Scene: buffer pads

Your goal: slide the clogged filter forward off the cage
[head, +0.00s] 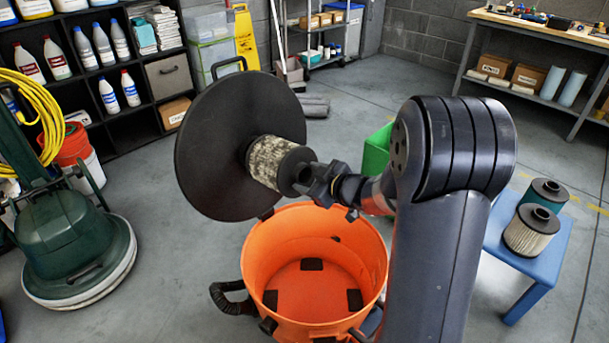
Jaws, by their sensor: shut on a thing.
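The clogged filter (266,161) is a grimy, pleated cylinder with a dark end cap. It stands out sideways from the underside of the round black lid (212,140), which is tipped up on edge above the orange drum (262,255). The cage is not visible; the filter hides it. My gripper (312,184) is shut on the clogged filter at its dark end cap, on the side away from the lid. The fingertips are small and dark against the cap, so the exact contact is hard to see. The filter's far end appears close against the lid.
A green bin (376,152) is partly hidden behind my arm. A blue stool (499,236) at right holds a cleaner pleated filter (527,236) and a teal-sided filter (552,191). A green floor machine (68,245) stands at left. A workbench (545,28) is at back right.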

